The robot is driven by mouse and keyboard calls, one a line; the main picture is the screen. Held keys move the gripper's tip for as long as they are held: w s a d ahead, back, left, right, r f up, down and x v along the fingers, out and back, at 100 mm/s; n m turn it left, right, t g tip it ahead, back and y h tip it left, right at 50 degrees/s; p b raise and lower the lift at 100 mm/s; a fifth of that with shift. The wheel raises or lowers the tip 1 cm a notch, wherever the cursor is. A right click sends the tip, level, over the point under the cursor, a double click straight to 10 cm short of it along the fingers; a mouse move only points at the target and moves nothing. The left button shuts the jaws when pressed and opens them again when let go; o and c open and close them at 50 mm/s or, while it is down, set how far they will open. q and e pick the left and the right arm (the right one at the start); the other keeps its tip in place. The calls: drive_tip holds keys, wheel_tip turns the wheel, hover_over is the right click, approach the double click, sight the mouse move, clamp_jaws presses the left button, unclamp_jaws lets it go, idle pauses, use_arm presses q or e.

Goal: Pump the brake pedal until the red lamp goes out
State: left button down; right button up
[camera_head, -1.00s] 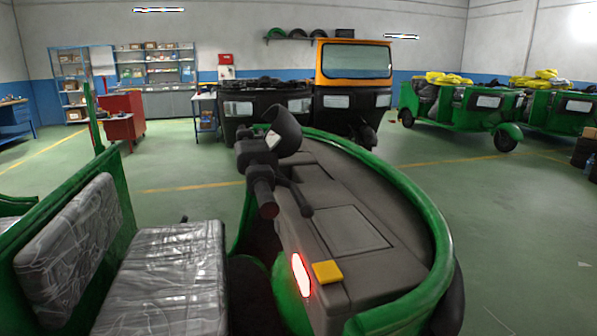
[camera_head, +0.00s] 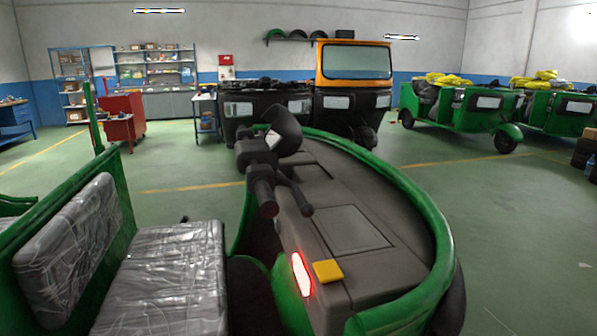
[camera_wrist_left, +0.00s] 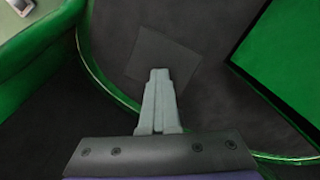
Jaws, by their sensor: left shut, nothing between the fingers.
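The red lamp (camera_head: 301,274) is lit on the side of the grey dashboard in the head view, with a white-pink centre and a red glow. In the left wrist view my left gripper (camera_wrist_left: 160,72) is shut and empty, its grey fingers together over the dark floor of the green vehicle. A flat dark square plate (camera_wrist_left: 150,48) lies just beyond the fingertips; I cannot tell whether it is the brake pedal or whether the fingers touch it. My left gripper does not show in the head view. My right gripper is in neither view.
A yellow block (camera_head: 327,271) sits on the dashboard beside the lamp. The handlebar (camera_head: 266,195) and the plastic-wrapped seat (camera_head: 165,275) flank the dark footwell. In the left wrist view green body panels (camera_wrist_left: 285,60) border the floor. Other vehicles stand further back.

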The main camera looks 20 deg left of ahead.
use_arm(q)
drive_tip(key=shift+d+f, duration=0.15)
drive_tip(key=shift+f, duration=0.5)
idle(0.3)
drive_tip(key=shift+r, duration=0.1)
drive_tip(key=shift+r+p, duration=0.7)
drive_tip(key=shift+r, duration=0.5)
drive_tip(key=shift+r+p, duration=1.65)
drive_tip(key=shift+r, duration=1.1)
